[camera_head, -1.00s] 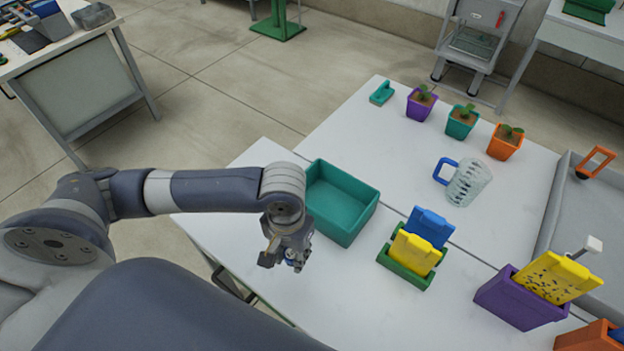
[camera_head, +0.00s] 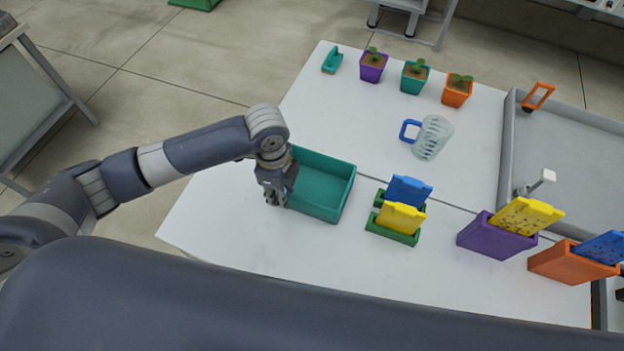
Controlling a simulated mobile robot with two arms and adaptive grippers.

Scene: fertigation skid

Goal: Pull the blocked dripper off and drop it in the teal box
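The teal box (camera_head: 347,197) is an open rectangular bin on the white table. My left gripper (camera_head: 276,200) points down at the box's left side and overlaps its left edge in the picture. Its fingers are small and dark, so I cannot tell if they are open or shut, or if they hold anything. I cannot make out a blocked dripper in this view. My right gripper is not in view.
A green holder (camera_head: 392,235) with yellow and blue cards stands right of the box. A purple box (camera_head: 490,240) and orange box (camera_head: 565,263) stand farther right. A clear jug (camera_head: 433,138), several potted seedlings and a grey tray (camera_head: 575,150) lie beyond.

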